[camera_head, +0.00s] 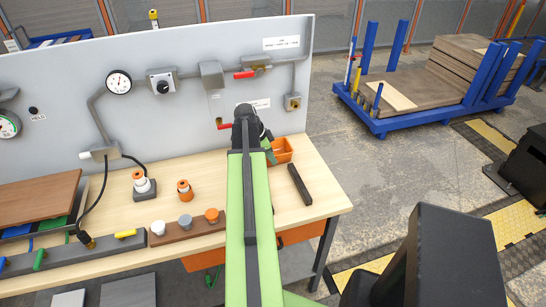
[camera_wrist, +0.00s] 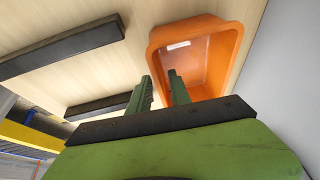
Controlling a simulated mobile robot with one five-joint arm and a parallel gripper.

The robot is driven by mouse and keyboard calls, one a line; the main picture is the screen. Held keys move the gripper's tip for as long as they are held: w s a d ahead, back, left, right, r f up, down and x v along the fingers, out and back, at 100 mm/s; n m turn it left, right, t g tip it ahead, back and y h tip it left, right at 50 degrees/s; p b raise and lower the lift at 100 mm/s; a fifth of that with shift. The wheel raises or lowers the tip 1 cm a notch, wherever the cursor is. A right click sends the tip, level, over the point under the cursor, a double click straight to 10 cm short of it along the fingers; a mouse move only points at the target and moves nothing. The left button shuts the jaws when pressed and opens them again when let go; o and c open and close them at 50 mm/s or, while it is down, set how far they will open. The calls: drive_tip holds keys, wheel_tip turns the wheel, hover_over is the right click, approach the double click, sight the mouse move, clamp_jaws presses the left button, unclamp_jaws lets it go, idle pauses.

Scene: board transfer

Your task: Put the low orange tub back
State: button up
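The low orange tub (camera_head: 283,150) is at the back right of the wooden table, partly hidden behind my gripper (camera_head: 262,140) in the head view. In the wrist view the tub (camera_wrist: 196,28) is upright and looks empty, with a small pale label or patch inside. My gripper (camera_wrist: 159,76) has its two green fingers apart, at the tub's near left corner. The right finger overlaps the tub's opening and the left finger is outside it. The tub's wall shows between them; I cannot tell whether they touch it.
A grey panel (camera_head: 335,40) with gauges, pipes and red-handled valves stands behind the table. A dark bar (camera_head: 300,184) lies right of my arm. A brown block with several knobs (camera_head: 187,228) lies left of it. A blue rack with boards (camera_head: 385,122) stands beyond, on the floor.

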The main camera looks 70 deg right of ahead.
drive_tip(key=p+v, duration=0.7)
drive_tip(key=v, duration=0.2)
drive_tip(key=shift+r+p, duration=0.35)
drive_tip(key=shift+w+a, duration=0.1)
drive_tip(key=shift+a, duration=0.05)
drive_tip(key=w+a+n, duration=0.4)
drive_tip(key=w+a, duration=0.2)
drive_tip(key=a, duration=0.1)
drive_tip(key=w+a+n+t, duration=0.1)
drive_tip(key=w+a+n, duration=0.2)
drive_tip(key=w+a, duration=0.4)
drive_tip(key=w+a+f+n+t, duration=0.1)
drive_tip(key=w+a+n, duration=0.3)
drive_tip(key=w+a, duration=0.3)
drive_tip(key=shift+w+a+f+n+y, duration=0.1)
drive_tip(key=shift+w+a+n+y, duration=0.2)
drive_tip(key=shift+a+y, duration=0.15)
drive_tip(key=w+a+n+y, duration=0.1)
drive_tip(key=w+a+n, duration=0.2)
drive_tip(key=a+n, duration=0.5)
drive_tip(key=w+a+n+t+y, duration=0.1)
drive_tip(key=w+a+n, duration=0.2)
drive_tip(key=a, duration=2.6)
drive_tip(key=n, duration=0.5)
drive_tip(key=shift+w+a+f+n, duration=0.2)
drive_tip(key=shift+a+f+n, duration=0.1)
drive_tip(key=shift+a+f, duration=0.05)
